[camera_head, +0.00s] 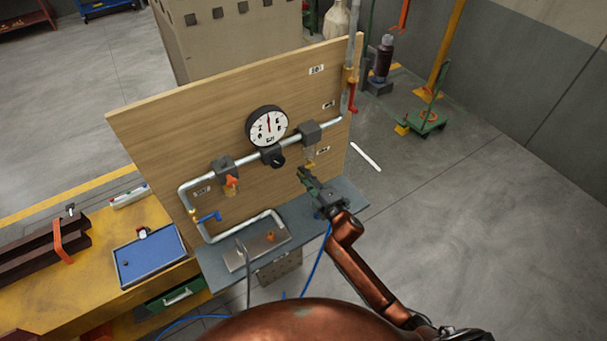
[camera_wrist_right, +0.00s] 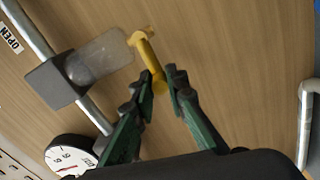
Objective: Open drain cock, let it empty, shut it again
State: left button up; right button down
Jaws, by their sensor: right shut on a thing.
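The drain cock is a small yellow fitting with a yellow lever (camera_wrist_right: 145,52) at the end of a cloudy clear bowl (camera_wrist_right: 100,57). The bowl hangs from a grey block (camera_wrist_right: 54,83) on the pipe; the block (camera_head: 310,131) also shows in the head view, on the upright wooden board. My right gripper (camera_wrist_right: 161,80) is shut on the lever's free end, with one green finger on each side. In the head view my right gripper (camera_head: 305,174) is just below the bowl and hides part of the cock. I cannot tell any liquid in the bowl. My left gripper is out of view.
A round gauge (camera_head: 267,124) sits left of the block. An orange-handled valve (camera_head: 231,181), a blue lever (camera_head: 209,217) and a red-handled valve (camera_head: 352,97) are on the pipework. A metal plate (camera_head: 242,258) lies on the grey shelf. A blue tray (camera_head: 146,262) lies on the yellow bench.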

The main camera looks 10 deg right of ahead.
jog(key=shift+d+f, duration=0.1)
jog(key=shift+f, duration=0.05)
dwell(0.3)
jog(key=c, duration=2)
grip_release()
jog(key=shift+o, duration=0.3)
jog(key=v, duration=1.2)
